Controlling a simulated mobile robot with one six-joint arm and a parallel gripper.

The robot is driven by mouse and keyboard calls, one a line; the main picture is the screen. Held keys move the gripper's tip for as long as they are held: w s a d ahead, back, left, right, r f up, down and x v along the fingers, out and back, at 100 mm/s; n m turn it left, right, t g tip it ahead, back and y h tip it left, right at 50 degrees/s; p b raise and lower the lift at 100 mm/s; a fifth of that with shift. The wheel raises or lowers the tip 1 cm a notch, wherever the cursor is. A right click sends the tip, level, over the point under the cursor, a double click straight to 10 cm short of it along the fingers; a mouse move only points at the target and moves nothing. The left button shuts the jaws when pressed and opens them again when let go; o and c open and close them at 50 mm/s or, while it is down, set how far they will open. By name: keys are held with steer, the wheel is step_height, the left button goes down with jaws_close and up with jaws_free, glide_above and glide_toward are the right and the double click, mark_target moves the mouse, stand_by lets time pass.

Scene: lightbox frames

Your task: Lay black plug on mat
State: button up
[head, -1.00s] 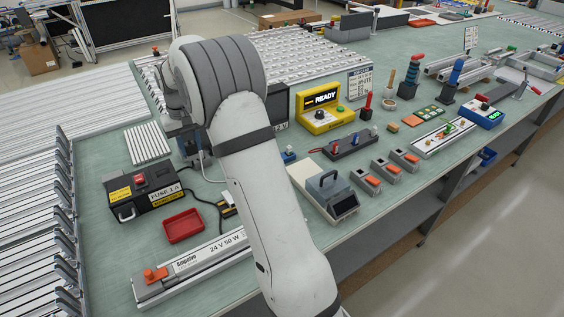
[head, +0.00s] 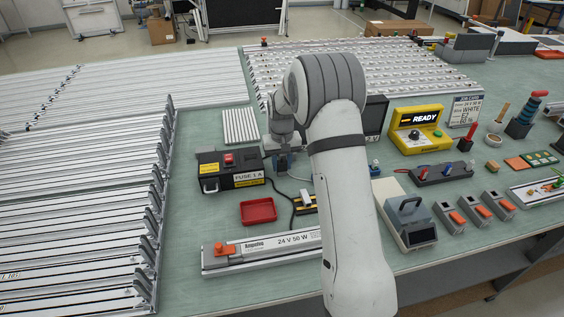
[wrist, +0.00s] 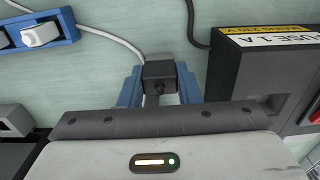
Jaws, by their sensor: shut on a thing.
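My gripper (wrist: 160,76) has blue fingers on either side of a small black plug (wrist: 160,83) and is shut on it. A pale cable runs from the plug to the upper left in the wrist view. In the head view my gripper (head: 284,162) is low over the bench, just right of the black fuse box (head: 231,172); the plug cannot be made out there. A pale ribbed panel (head: 240,126) lies behind the fuse box, left of my gripper. I cannot tell whether it is the mat.
The fuse box also shows close at right in the wrist view (wrist: 262,75). A blue holder with a white connector (wrist: 40,34) is at upper left. A red tray (head: 258,211) and a long lamp bar (head: 265,250) lie in front; a yellow READY device (head: 416,130) stands right.

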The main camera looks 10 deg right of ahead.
mark_target(282, 161)
steer(key=o, duration=1)
steer(key=shift+c, duration=0.2)
step_height(282, 161, up, 11)
steer(key=b, duration=0.1)
steer(key=s+r, duration=0.6)
steer(key=s, duration=0.2)
steer(key=s+t, duration=0.3)
steer(key=s, duration=2.4)
steer(key=shift+a, duration=0.2)
steer(key=shift+s, duration=0.1)
